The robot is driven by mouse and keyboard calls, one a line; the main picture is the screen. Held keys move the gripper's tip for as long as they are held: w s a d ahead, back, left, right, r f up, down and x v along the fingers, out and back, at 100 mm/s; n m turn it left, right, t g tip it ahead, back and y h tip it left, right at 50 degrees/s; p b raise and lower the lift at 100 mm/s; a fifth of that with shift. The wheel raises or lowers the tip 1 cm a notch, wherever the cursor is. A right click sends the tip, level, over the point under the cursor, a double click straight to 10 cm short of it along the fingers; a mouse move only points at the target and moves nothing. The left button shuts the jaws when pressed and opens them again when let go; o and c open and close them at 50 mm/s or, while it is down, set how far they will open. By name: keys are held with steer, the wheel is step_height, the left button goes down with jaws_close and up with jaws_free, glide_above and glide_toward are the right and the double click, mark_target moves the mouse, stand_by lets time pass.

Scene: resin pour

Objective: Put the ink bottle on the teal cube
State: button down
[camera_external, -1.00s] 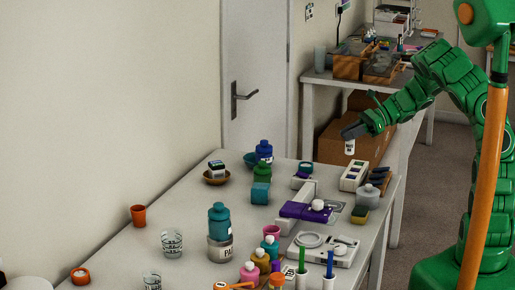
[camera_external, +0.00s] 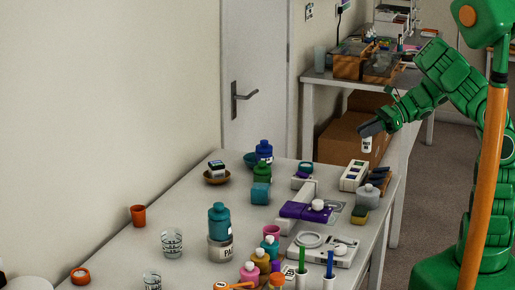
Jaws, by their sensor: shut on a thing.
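The ink bottle, a small white bottle (camera_external: 367,145) with dark print too small to read, hangs upright below my gripper (camera_external: 368,131). My gripper is shut on its top and holds it in the air, at the far right end of the table in the picture. The teal cube (camera_external: 261,194) sits on the table, to the left of and lower in the picture than my gripper. A green bottle (camera_external: 262,173) stands just behind the cube. The top of the cube looks bare.
A blue bottle (camera_external: 264,150) and a brown bowl (camera_external: 217,177) stand near the cube. A purple and white device (camera_external: 305,210) lies to its right. A white case (camera_external: 354,175) and a sponge (camera_external: 360,214) are near the table's right edge. Table left of the cube is partly clear.

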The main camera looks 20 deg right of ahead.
steer(key=shift+a, duration=0.1)
steer(key=w+a, duration=0.3)
steer(key=a, duration=0.5)
steer(key=w+a, duration=0.3)
steer(key=a, duration=0.5)
steer(key=m+t, duration=0.2)
glide_above(260, 186)
steer(key=shift+h, duration=0.3)
steer(key=shift+w+d+f, duration=0.1)
steer(key=shift+f, duration=3.5)
steer(key=shift+f, duration=0.15)
steer(key=c, duration=1)
jaws_free()
